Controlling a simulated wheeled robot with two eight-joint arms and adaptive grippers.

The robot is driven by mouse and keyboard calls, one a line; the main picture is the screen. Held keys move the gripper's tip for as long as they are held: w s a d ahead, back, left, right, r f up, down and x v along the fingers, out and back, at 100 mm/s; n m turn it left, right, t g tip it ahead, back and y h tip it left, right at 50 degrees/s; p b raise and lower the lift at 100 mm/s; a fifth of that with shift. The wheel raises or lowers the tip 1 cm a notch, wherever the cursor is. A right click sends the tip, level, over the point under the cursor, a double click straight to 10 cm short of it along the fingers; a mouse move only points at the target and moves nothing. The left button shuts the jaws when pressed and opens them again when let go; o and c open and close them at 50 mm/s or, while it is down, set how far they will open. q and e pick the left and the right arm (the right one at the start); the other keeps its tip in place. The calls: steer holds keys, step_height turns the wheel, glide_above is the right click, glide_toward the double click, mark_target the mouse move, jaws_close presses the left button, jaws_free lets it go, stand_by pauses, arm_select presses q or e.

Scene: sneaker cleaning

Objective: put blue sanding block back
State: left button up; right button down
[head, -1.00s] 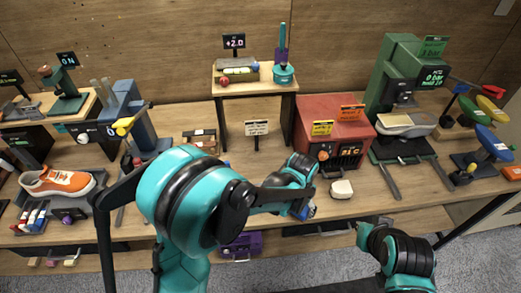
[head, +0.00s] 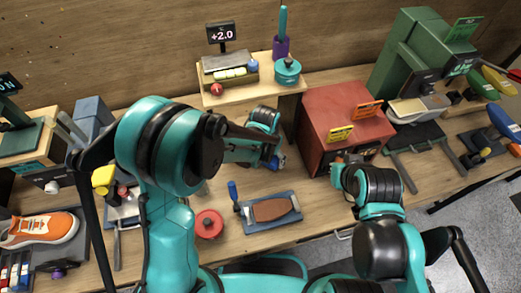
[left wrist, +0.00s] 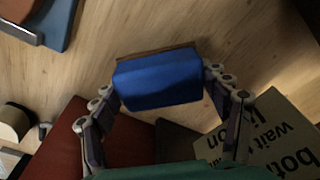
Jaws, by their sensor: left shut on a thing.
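My left gripper (head: 274,158) is shut on the blue sanding block (left wrist: 158,82), which sits between its two fingertips in the left wrist view. The block has a thin brown layer along its far edge. In the head view only a small bit of blue shows at the fingertips, left of the red box, and the arm hides much of it. The block appears held above the wooden table. My right gripper (head: 340,162) is at the lower front of the red box, and its fingers are too hidden to read.
A blue tray (head: 247,228) holding a brown pad lies in front of my left gripper, next to a red round container (head: 208,224). The red box (head: 342,118) stands to the right, and a raised wooden shelf (head: 240,97) behind. Bare table lies between tray and red box.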

mark_target(269, 164)
arm_select(q)
steer(key=shift+f, duration=0.45)
steer(key=shift+s+d+f+b, duration=0.15)
steer(key=shift+s+f+b, duration=0.1)
steer(key=shift+f+b, duration=0.35)
steer(key=shift+s+d+f+b, duration=0.1)
steer(key=shift+s+f+b, duration=0.15)
steer(key=shift+f+b, duration=0.3)
steer(key=shift+w+f, duration=0.15)
steer(key=shift+w, duration=0.05)
steer(key=shift+w+a, duration=0.1)
steer(key=shift+w, duration=0.1)
steer(key=shift+s, duration=0.2)
steer(key=shift+f, duration=0.1)
steer(key=o, duration=1.5)
steer(key=shift+w, duration=0.1)
steer(key=shift+c, duration=0.2)
